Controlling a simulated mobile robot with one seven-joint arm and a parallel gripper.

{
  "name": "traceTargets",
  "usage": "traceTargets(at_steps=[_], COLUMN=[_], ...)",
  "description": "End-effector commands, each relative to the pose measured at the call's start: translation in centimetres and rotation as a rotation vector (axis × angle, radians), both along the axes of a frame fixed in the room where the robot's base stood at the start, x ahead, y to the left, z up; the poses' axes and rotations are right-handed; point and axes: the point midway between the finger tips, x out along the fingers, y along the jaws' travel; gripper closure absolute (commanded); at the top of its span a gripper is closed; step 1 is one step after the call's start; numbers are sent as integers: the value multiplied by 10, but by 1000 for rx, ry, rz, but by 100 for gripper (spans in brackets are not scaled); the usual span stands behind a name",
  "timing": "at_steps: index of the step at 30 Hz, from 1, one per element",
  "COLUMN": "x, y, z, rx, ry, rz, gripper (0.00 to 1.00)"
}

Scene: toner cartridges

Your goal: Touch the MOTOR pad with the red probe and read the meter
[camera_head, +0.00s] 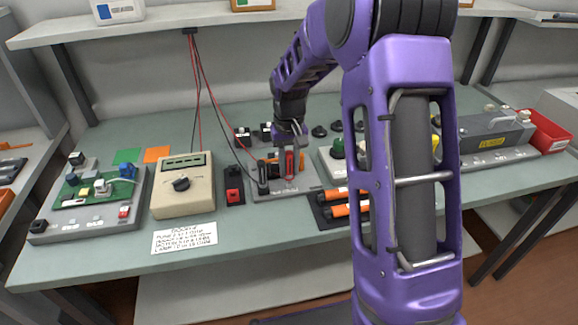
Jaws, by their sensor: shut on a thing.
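My gripper (290,148) is above the middle of the bench, pointing down and shut on the red probe (289,165). The probe hangs upright over a grey plate (288,196); I cannot tell whether its tip touches the plate. A black probe (263,180) stands just left of it. The beige meter (182,199) is further left, with a dial and a small greenish display whose reading is too small to make out. Pad labels are too small to read, so I cannot tell which pad is MOTOR.
A green circuit board on a grey base (90,223) stands at the left. A printed card (184,238) lies before the meter. Red and black leads (209,90) hang from the shelf. Orange-handled tools (345,209) lie right of the plate. A red bin (545,131) is far right.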

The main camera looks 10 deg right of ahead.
Motion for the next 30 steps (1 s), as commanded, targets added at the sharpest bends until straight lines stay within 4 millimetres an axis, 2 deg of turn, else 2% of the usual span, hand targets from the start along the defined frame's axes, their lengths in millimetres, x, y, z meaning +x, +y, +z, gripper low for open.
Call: traceTargets(at_steps=[30], x=[0], y=[0], z=[-12], rx=[0], ry=[1], rz=[0], gripper=[100])
